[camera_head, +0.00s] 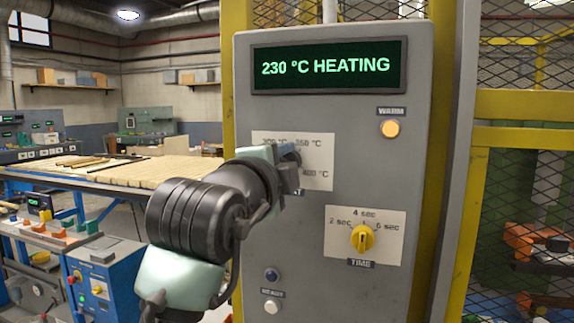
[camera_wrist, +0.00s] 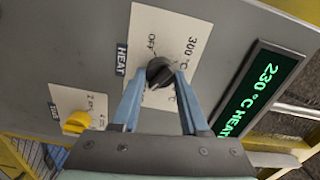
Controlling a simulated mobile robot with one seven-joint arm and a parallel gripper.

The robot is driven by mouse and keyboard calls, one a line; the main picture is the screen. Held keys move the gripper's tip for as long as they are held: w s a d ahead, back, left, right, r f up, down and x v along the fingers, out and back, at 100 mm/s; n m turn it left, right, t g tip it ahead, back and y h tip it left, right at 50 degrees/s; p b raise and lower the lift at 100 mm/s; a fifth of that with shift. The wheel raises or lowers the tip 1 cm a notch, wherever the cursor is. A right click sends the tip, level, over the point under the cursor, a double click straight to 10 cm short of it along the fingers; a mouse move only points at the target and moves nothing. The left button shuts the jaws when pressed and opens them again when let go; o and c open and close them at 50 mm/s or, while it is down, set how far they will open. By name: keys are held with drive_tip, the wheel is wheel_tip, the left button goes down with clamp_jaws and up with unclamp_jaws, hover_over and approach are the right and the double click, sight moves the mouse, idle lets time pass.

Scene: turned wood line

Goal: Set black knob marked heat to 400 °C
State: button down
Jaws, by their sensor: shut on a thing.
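The black knob (camera_wrist: 159,71) marked HEAT sits on a white scale plate (camera_wrist: 184,31) on the grey panel. In the wrist view OFF and 300 °C are readable; the fingers partly cover the other marks. My gripper (camera_wrist: 160,78) is shut on the knob, one finger at each side. I cannot tell exactly which mark the knob points at. The display (camera_head: 328,66) reads 230 °C HEATING.
A yellow TIME knob (camera_head: 362,238) with a 2, 4 and 6 sec scale is below right. An orange WARM lamp (camera_head: 390,128) glows. Yellow mesh fencing (camera_head: 525,140) stands at right.

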drive_tip(key=shift+c, duration=2.1)
unclamp_jaws()
drive_tip(key=b+v, duration=0.2)
drive_tip(key=v, duration=1.1)
